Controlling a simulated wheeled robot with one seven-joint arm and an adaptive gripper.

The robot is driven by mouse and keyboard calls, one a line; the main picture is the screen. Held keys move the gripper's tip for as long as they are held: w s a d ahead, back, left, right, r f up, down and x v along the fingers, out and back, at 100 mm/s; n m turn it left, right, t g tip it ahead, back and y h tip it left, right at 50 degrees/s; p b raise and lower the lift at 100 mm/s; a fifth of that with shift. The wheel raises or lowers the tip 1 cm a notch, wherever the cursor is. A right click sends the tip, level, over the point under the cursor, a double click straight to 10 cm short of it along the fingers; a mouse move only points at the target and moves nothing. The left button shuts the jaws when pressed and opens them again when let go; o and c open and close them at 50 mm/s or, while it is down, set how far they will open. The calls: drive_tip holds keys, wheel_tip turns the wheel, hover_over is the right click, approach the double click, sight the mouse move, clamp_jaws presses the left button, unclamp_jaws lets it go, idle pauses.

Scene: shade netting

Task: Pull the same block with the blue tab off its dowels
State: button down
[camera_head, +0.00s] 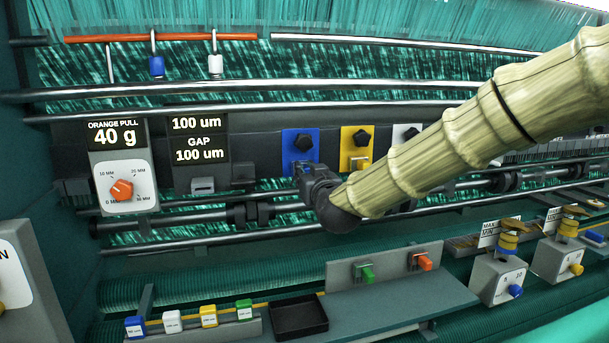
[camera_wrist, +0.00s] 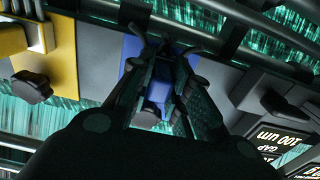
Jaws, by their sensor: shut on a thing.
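The blue plate (camera_head: 289,141) stands on the dark rail in the middle of the head view, with a black knob (camera_head: 304,141) on its upper part. My gripper (camera_head: 312,180) is at its lower part and hides the tab in that view. In the wrist view, the blue block (camera_wrist: 131,48) shows behind and between the fingers. My gripper (camera_wrist: 166,62) is closed around a blue piece (camera_wrist: 157,92) there, the tab as far as I can tell. The dowels are hidden. The block appears to sit against the rail.
A yellow plate (camera_head: 350,139) and a white plate (camera_head: 402,132) with knobs stand to the right. The "100 um" gap display (camera_head: 200,150) and orange dial (camera_head: 122,190) are to the left. Steel rods run above and below. A black tray (camera_head: 300,318) and small coloured blocks (camera_head: 208,316) lie below.

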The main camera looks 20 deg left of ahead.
drive_tip(key=shift+s+d+b, duration=0.2)
drive_tip(key=shift+s+b, duration=0.1)
drive_tip(key=shift+s, duration=0.3)
drive_tip(key=shift+s, duration=0.2)
idle(0.4)
drive_tip(key=shift+b+v, duration=0.65)
drive_tip(key=shift+v, duration=0.95)
drive_tip(key=shift+d, duration=0.2)
drive_tip(key=b+v, duration=0.1)
drive_tip(key=v, duration=0.2)
drive_tip(key=shift+s+d, duration=0.25)
drive_tip(key=shift+s, duration=0.05)
